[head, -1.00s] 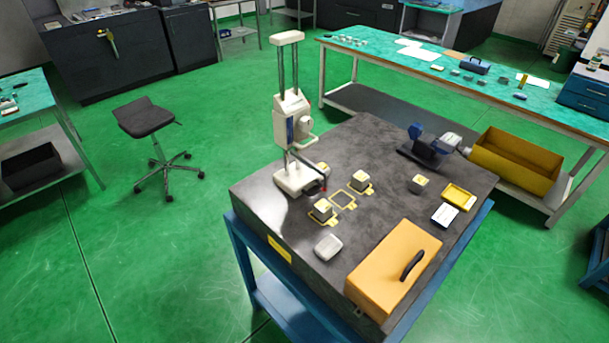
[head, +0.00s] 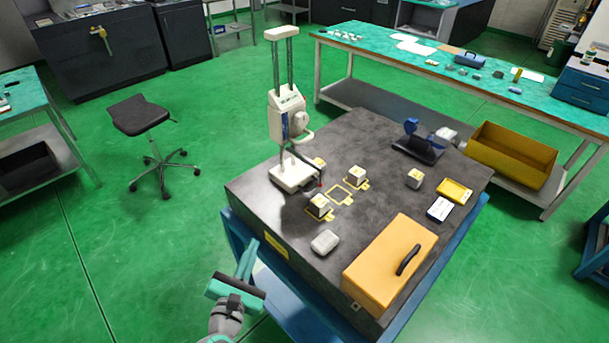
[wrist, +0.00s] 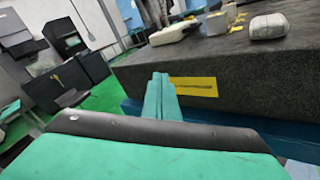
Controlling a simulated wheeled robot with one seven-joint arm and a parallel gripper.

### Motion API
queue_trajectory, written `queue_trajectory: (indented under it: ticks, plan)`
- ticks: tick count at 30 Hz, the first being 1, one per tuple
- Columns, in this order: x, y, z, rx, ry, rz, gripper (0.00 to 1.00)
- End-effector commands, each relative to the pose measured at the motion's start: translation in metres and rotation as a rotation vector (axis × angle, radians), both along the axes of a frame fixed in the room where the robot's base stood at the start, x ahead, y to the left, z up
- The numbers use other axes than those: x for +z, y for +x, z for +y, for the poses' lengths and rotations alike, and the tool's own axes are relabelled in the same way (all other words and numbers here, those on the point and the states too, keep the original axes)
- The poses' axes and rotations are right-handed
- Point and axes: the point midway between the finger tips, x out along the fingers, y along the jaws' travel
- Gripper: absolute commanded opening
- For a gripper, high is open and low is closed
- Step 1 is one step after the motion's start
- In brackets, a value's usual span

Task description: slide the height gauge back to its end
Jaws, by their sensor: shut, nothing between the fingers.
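The height gauge (head: 284,120) stands upright on the far left part of the dark granite plate, with a white base (head: 293,176), two grey columns and a white top. Its measuring head with a handle sits partway up the columns. In the wrist view only its lower part (wrist: 172,33) shows at the top, at the plate's edge. My gripper (head: 249,258) is at the lower left of the head view, in front of the plate's near left side and apart from the gauge. Its green fingers (wrist: 158,97) are together and hold nothing.
The granite plate (head: 255,197) rests on a blue stand. Several small blocks (head: 320,206), a grey rounded object (head: 325,242) and an orange case (head: 391,262) lie on it. A black stool (head: 139,116) stands on the open green floor to the left.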

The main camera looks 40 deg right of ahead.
Motion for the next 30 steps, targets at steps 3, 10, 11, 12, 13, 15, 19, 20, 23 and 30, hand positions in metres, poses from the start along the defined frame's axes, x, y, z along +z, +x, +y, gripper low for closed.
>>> queue_trajectory:
  ticks: [3, 10, 11, 12, 13, 15, 19, 20, 23, 30]
  plan:
    - [0.044, 0.011, -0.017, -0.14, -0.12, 0.084, 0.0]
    - [0.117, 0.005, -0.036, -0.411, -0.244, 0.278, 0.0]
    - [0.124, 0.003, -0.037, -0.439, -0.248, 0.301, 0.0]
    - [0.132, 0.001, -0.038, -0.474, -0.252, 0.329, 0.0]
    - [0.138, -0.002, -0.039, -0.497, -0.255, 0.348, 0.0]
    - [0.148, -0.005, -0.039, -0.54, -0.255, 0.385, 0.0]
    - [0.158, -0.01, -0.039, -0.583, -0.251, 0.429, 0.0]
    - [0.159, -0.011, -0.04, -0.589, -0.25, 0.434, 0.0]
    - [0.161, -0.012, -0.045, -0.597, -0.25, 0.441, 0.0]
    - [0.161, -0.01, -0.081, -0.598, -0.25, 0.44, 0.0]
